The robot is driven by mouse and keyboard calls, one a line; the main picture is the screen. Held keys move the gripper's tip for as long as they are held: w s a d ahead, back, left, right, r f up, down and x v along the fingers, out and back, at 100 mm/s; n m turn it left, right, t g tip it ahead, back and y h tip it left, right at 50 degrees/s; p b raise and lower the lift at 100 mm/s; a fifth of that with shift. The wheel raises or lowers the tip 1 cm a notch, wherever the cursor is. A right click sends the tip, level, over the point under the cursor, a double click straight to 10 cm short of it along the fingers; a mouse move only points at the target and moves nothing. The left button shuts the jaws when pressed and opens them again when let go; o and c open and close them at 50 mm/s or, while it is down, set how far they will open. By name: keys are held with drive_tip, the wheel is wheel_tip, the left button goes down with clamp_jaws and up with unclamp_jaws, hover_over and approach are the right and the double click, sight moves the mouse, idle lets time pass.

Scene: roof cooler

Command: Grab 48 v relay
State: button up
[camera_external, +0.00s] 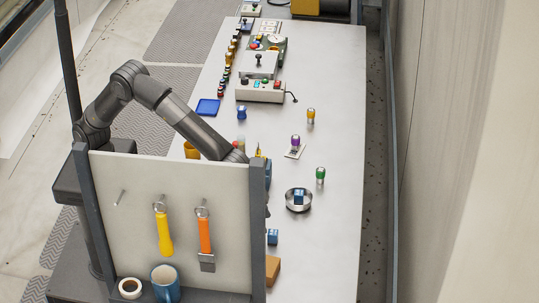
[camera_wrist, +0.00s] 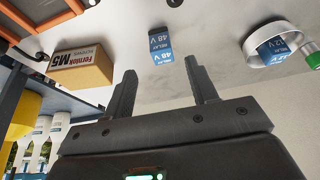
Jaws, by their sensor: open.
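In the external view a blue block on the table just right of the tool board (camera_external: 272,237) appears to be this relay. My gripper (camera_wrist: 161,72) is open and empty. In the wrist view the relay shows beyond the fingertips and between them, with no clear contact.
A cardboard M5 box (camera_wrist: 80,63) lies left of the relay. A round metal dish (camera_wrist: 256,45) holding a blue 12 V relay (camera_wrist: 273,50) is to the right, with a green-topped item (camera_wrist: 314,60) beside it. The tool board (camera_external: 170,225) stands in front of my arm.

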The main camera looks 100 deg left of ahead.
sight(272, 232)
drive_tip(key=x, duration=0.7)
drive_tip(key=shift+w+a+r, duration=0.1)
drive_tip(key=shift+w, duration=0.15)
drive_tip(key=shift+c, duration=0.3)
drive_tip(key=c, duration=1)
drive_tip(key=shift+r, duration=0.1)
